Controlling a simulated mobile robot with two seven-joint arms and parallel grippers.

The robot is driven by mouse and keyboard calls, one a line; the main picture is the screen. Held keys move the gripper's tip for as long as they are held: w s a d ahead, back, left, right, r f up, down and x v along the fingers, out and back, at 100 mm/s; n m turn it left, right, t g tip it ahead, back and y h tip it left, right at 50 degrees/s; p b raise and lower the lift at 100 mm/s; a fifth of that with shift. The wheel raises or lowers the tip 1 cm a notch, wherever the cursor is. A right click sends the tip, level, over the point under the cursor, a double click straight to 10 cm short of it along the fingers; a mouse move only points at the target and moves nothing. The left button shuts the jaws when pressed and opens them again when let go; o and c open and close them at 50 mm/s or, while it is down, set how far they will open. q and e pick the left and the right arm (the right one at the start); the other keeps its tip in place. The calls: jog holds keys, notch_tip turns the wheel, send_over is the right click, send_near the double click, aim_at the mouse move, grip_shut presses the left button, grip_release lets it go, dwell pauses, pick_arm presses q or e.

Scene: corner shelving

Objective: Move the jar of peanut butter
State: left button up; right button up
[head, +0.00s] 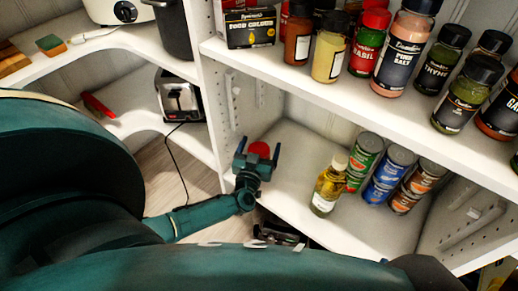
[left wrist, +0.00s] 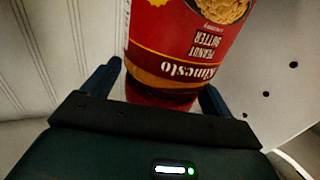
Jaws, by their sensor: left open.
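The jar of peanut butter (left wrist: 188,45) has a red label with yellow and a picture of nuts. It fills the top middle of the left wrist view, its lettering upside down there. In the head view only its red top (head: 259,149) shows, at the left end of the lower shelf; my gripper hides the rest. My left gripper (head: 257,160) is open, with one finger on each side of the jar. In the left wrist view the fingers (left wrist: 160,92) flank the jar's near end; I cannot tell whether they touch it. My right gripper is not in view.
An oil bottle (head: 327,186) and several cans (head: 388,174) stand to the right on the same white shelf (head: 365,234). The upper shelf edge (head: 300,80), crowded with spice jars, hangs above. A toaster (head: 179,97) stands on the left shelving. Bare shelf lies between jar and bottle.

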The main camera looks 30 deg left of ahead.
pick_arm(q)
jog(key=shift+w, duration=0.3)
jog(key=c, duration=1.5)
